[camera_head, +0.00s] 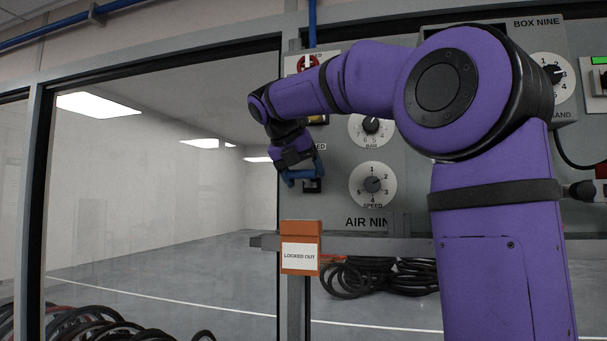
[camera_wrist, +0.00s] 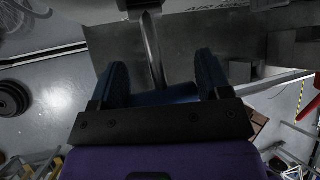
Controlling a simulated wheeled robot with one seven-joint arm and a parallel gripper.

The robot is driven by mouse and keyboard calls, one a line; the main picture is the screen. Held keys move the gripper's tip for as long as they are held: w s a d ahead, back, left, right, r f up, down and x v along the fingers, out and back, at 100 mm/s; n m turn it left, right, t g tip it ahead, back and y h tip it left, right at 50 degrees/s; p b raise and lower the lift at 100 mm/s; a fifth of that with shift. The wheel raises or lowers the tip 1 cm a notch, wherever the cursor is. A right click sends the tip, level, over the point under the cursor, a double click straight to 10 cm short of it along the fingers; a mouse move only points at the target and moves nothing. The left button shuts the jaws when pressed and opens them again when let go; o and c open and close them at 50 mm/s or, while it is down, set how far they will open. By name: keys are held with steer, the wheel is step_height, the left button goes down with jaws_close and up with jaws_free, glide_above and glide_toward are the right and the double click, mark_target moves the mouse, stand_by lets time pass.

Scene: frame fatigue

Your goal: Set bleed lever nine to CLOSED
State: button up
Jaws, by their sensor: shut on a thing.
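My gripper (camera_head: 300,178) is at the left edge of the grey air panel, level with a dark lever mount (camera_head: 313,187). In the wrist view my gripper's blue fingers (camera_wrist: 162,75) stand either side of a metal lever rod (camera_wrist: 152,45) and a blue bar lies between them. The gripper is shut on the lever. Above it is a label (camera_head: 320,147) whose visible end reads "ED"; its start is hidden by my arm. The lever's set position cannot be told.
The panel has a SPEED dial (camera_head: 372,184) and a BAR dial (camera_head: 371,126) to the right. Below hangs an orange box (camera_head: 300,232) with a "LOCKED OUT" card. A grey rail (camera_head: 375,245) runs under the panel. Left is a glazed wall.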

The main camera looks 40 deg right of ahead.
steer(key=shift+d, duration=0.1)
steer(key=o, duration=1.3)
steer(key=shift+r, duration=0.1)
steer(key=v, duration=1)
steer(key=shift+a+r, duration=0.2)
steer(key=shift+a, duration=0.05)
steer(key=shift+c, duration=0.3)
